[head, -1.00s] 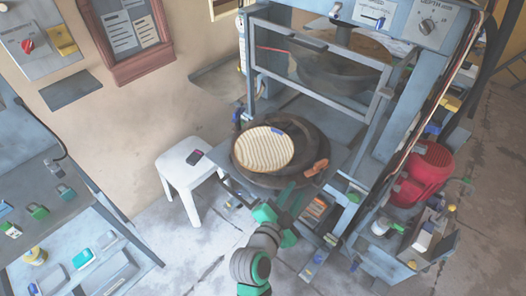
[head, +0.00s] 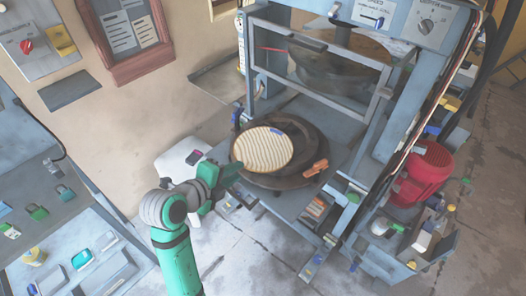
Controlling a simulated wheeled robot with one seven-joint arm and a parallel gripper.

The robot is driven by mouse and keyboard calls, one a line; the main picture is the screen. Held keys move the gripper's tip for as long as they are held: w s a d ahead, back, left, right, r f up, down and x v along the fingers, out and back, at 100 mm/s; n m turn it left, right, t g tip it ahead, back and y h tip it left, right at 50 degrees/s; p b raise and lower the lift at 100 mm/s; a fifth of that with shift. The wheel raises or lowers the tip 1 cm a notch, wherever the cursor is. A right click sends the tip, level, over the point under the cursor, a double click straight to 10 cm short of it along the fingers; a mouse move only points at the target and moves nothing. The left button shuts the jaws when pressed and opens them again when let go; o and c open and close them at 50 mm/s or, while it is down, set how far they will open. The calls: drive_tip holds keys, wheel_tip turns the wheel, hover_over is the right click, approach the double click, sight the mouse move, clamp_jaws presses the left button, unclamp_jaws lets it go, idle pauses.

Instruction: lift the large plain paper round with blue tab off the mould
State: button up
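The cream paper round (head: 262,152) lies on the dark round mould (head: 312,148), over its left part. Its face looks striped or ribbed rather than plain. A small blue tab (head: 277,131) shows at its far edge. My gripper (head: 236,170), with green fingers, is at the near left edge of the paper round. I cannot tell whether it touches the paper or is above it. The finger gap is not clear, and nothing is visibly held. An orange-brown piece (head: 316,168) sits at the mould's right rim.
The press frame (head: 318,58) stands behind and above the mould. A white stool (head: 176,163) with a dark phone-like item is at left, partly behind my arm. A red motor (head: 421,172) is at right. Open floor (head: 240,262) lies in front.

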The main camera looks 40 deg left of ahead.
drive_tip(key=x, duration=0.7)
drive_tip(key=shift+s+f, duration=0.2)
drive_tip(key=shift+f, duration=0.2)
clamp_jaws()
